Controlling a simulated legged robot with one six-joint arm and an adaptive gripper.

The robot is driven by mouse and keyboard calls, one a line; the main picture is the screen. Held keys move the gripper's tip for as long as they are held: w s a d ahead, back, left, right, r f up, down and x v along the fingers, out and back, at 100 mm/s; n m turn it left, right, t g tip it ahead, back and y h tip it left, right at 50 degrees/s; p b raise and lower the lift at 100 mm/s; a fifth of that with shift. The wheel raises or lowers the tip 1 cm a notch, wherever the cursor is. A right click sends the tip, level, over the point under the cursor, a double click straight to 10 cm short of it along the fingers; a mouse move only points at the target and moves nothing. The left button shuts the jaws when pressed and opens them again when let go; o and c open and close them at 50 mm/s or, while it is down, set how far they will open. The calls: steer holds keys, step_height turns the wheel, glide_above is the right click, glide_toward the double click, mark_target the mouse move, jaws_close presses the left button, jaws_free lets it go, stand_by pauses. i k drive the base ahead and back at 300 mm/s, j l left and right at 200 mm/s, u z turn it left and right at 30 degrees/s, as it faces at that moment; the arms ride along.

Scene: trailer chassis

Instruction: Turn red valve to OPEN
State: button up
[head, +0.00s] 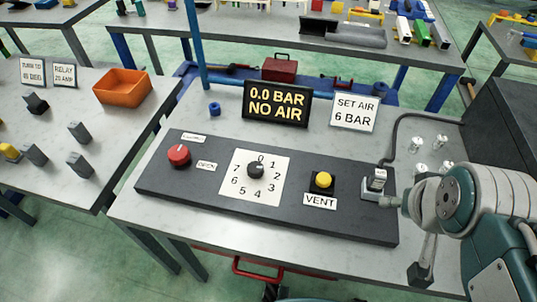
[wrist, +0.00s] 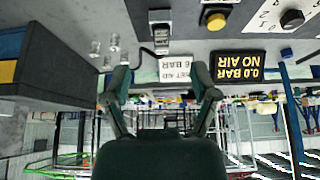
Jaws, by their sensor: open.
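The red valve (head: 179,154) is a round red knob at the left end of the dark panel (head: 222,200) in the head view. A white OPEN label (head: 206,166) lies to its lower right, and a small label (head: 194,138), too small to read, lies above it. Which way the knob points is unclear. The valve is not in the wrist view. My gripper (wrist: 160,88) is open and empty in the wrist view, its two fingers wide apart. My arm is at the right of the panel, far from the valve.
A black numbered dial (head: 256,170), a yellow VENT button (head: 323,180) and a hose fitting (head: 376,182) sit along the panel. Behind stand a black display (head: 276,103) reading 0.0 BAR NO AIR and a SET AIR 6 BAR sign (head: 354,112). A dark box (head: 508,112) stands right.

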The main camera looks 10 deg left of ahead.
mark_target(179, 154)
steer(key=u, duration=1.75)
steer(key=i+j+z, duration=0.15)
steer(key=z, duration=0.15)
steer(key=i+j+z, duration=0.1)
steer(key=j+z, duration=0.25)
steer(key=l, duration=0.1)
